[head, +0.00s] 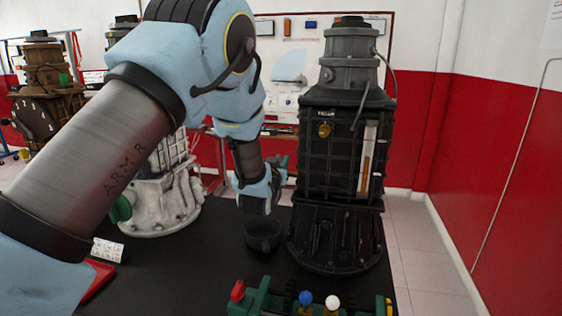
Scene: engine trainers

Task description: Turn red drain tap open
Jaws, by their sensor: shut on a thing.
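The red drain tap (238,291) is a small red knob at the left end of a green fixture (264,299) at the table's front edge. Nothing covers it, and its turn position is too small to tell. My gripper (268,207) points down above the table, behind the tap and left of the dark engine. It appears shut on the rim of a round black cup (263,238), apart from the red tap. The fingertips are small and dark, so the exact grip is hard to see.
The dark engine trainer (338,150) stands close right of my gripper. A blue knob (305,298) and a white knob (333,302) sit on the fixture. A pale engine (165,200) is behind my arm at left.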

